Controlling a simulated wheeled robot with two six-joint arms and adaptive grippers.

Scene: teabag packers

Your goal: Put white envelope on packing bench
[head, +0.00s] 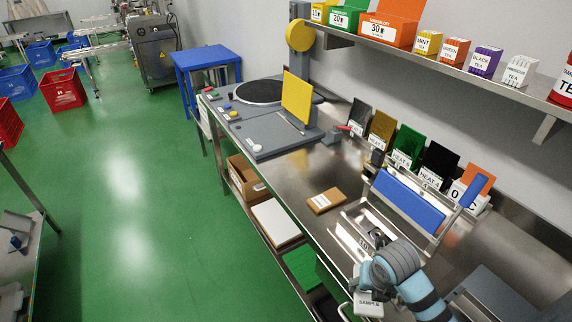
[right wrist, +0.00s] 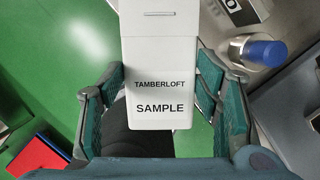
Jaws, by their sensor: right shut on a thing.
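The white envelope (right wrist: 160,60), printed TAMBERLOFT SAMPLE and stapled near its top, is between the fingers of my right gripper (right wrist: 163,88) in the right wrist view. In the head view the envelope (head: 368,306) shows at the bottom, below my right gripper (head: 366,284), near the front edge of the bench. The gripper is shut on it. The steel packing bench (head: 290,180) runs from the centre to the lower right. My arm hides part of its front. My left gripper is not in view.
A blue-plated device with a raised handle (head: 408,198) stands behind my right gripper. Coloured packets (head: 407,149) line the back. A grey machine with a yellow panel (head: 297,96) stands farther left.

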